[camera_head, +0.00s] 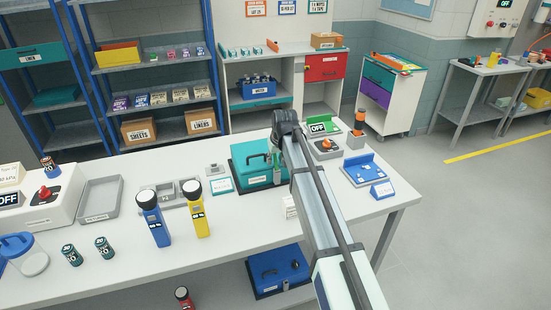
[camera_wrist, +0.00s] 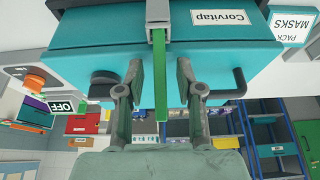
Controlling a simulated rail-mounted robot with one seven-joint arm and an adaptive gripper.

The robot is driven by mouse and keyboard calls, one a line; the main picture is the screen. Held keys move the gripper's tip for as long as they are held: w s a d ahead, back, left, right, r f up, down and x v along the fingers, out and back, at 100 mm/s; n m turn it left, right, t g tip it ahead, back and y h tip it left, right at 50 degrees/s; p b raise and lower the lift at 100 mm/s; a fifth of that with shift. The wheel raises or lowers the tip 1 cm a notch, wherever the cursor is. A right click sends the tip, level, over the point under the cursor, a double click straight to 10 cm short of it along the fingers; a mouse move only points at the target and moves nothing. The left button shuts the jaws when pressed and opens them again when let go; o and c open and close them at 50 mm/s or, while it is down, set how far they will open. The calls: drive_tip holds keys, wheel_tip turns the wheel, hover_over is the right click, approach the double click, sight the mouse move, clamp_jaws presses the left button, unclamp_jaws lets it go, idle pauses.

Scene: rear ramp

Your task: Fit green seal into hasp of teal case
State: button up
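The teal case (camera_head: 252,162) stands on the white workbench, partly hidden by my arm in the head view. In the wrist view the case (camera_wrist: 215,55) fills the upper part, with a "Corvitap" label and a grey hasp (camera_wrist: 158,14) at its middle. The green seal (camera_wrist: 161,90) is a thin strip that runs straight from the hasp between my fingers. Its far end at the hasp is hidden, so I cannot tell how deep it sits. My gripper (camera_wrist: 161,85) is open around the seal, with a visible gap on both sides.
A grey box with an orange knob and an OFF sign (camera_head: 318,128) stands right of the case. A blue tray (camera_head: 363,169) lies further right. Yellow (camera_head: 196,208) and blue (camera_head: 152,218) torches stand to the left.

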drive_tip(key=shift+f, duration=0.3)
drive_tip(key=b+v, duration=0.6)
drive_tip(key=v, duration=1.1)
drive_tip(key=shift+s+d+r, duration=0.2)
drive_tip(key=shift+d+r, duration=0.05)
